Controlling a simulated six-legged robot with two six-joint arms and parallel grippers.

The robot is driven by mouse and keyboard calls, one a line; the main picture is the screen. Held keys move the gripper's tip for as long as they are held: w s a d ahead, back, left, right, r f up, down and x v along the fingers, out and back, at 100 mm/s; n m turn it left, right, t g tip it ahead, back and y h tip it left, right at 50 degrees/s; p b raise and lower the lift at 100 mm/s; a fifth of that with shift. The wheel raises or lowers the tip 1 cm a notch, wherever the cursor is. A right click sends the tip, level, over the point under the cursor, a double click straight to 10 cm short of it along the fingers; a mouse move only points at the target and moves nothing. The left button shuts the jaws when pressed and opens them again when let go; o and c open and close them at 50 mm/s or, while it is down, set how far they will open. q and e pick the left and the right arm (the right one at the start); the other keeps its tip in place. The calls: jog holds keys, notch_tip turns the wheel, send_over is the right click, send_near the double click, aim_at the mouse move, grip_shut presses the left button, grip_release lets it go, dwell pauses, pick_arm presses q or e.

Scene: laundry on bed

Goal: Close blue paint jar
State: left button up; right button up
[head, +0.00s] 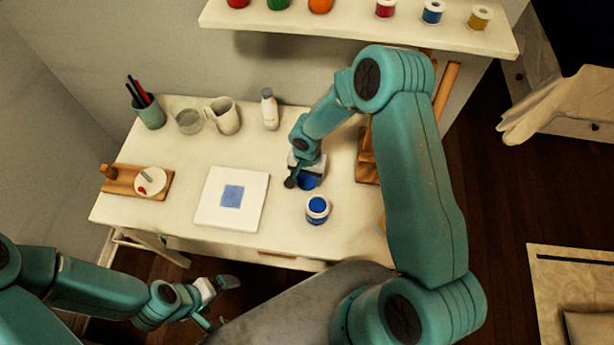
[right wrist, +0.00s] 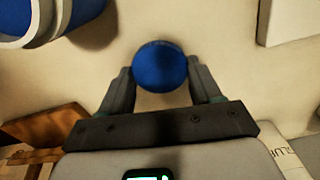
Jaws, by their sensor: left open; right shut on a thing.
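The blue paint jar (head: 317,209) stands upright and open near the front right of the white table, with blue paint showing inside. In the right wrist view the jar (right wrist: 38,22) is partly cut off at the upper left. My right gripper (head: 303,180) is shut on a round blue lid (right wrist: 160,66), just behind the jar and apart from it. The lid also shows in the head view (head: 308,182), partly covered by the gripper. I cannot tell whether it touches the table. My left gripper (head: 222,302) is open and empty, off the table's front edge.
A white canvas with a blue square (head: 217,213) lies left of the jar. A wooden board with a white palette (head: 150,181), a pen cup (head: 150,115), a mug (head: 224,117) and a white bottle (head: 269,112) are further back and left. A wooden stand (head: 366,160) is right of my right gripper.

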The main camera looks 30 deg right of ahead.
aim_at(305, 180)
pick_arm(q)
jog(key=shift+f+b, duration=0.95)
jog(key=shift+b, duration=0.05)
pick_arm(e)
notch_tip(305, 180, up, 20)
pick_arm(q)
jog(key=shift+c, duration=0.5)
pick_arm(e)
jog(key=a+n, duration=0.1)
jog(key=n, duration=0.2)
jog(key=a+n, duration=0.1)
jog(key=n, duration=0.2)
jog(key=a+n, duration=0.1)
jog(key=n, duration=0.2)
jog(key=shift+s+a+r, duration=0.1)
jog(key=shift+a+r, duration=0.05)
jog(key=shift+r, duration=0.15)
pick_arm(q)
jog(key=c, duration=0.9)
jog(key=shift+s, duration=0.15)
jog(key=shift+c, duration=0.4)
pick_arm(e)
jog(key=shift+s, duration=0.15)
